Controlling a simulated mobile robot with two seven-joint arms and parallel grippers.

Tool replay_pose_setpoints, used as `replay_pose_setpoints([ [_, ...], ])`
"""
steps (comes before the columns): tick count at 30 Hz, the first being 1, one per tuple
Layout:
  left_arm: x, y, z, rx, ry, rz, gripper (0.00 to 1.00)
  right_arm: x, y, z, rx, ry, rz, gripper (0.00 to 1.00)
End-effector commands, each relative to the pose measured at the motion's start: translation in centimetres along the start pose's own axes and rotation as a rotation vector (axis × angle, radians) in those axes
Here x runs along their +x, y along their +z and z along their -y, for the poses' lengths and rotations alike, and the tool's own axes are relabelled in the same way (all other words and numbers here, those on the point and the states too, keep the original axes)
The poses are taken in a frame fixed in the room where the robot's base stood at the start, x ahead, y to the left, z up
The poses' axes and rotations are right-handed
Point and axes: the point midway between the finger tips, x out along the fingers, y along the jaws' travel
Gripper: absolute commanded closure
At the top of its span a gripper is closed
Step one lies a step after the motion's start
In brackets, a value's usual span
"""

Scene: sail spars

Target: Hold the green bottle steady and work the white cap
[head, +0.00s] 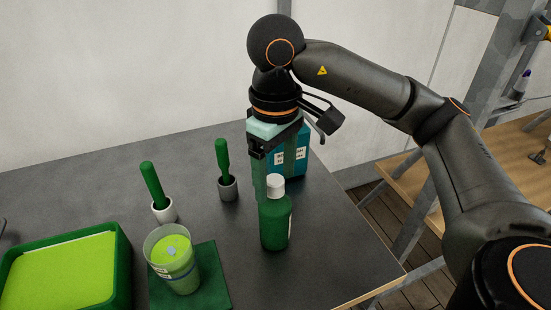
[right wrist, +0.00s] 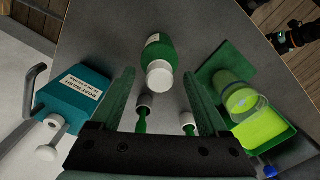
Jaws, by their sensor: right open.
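The green bottle (head: 275,222) stands upright on the dark table, its white cap (head: 276,186) on top. In the right wrist view the bottle (right wrist: 160,48) lies beyond the fingertips, and its cap (right wrist: 160,75) shows in the gap between them. My right gripper (head: 262,182) points down just behind and left of the bottle in the head view. In the right wrist view my right gripper (right wrist: 159,82) is open with nothing between its fingers. I see no contact with the bottle. My left gripper is not in the head view.
Green-handled tools sit in a white cup (head: 164,211) and a grey cup (head: 228,190). A green-filled tumbler (head: 173,258) stands on a green mat (head: 215,283); a green tray (head: 122,262) is left. Table space right of the bottle is clear.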

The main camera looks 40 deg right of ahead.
Motion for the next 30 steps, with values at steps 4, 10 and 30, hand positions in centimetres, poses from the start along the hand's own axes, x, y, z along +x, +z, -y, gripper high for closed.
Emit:
replay_pose_setpoints([
  [4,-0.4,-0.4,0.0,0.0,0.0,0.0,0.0,-1.6,-0.1,0.0,0.001,0.001,-0.004,0.22],
  [10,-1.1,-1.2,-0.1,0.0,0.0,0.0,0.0,-5.1,-0.1,-0.1,0.002,0.002,-0.005,0.22],
  [30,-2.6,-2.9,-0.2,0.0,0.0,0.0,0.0,-12.4,0.0,0.0,0.0,0.0,0.001,0.22],
])
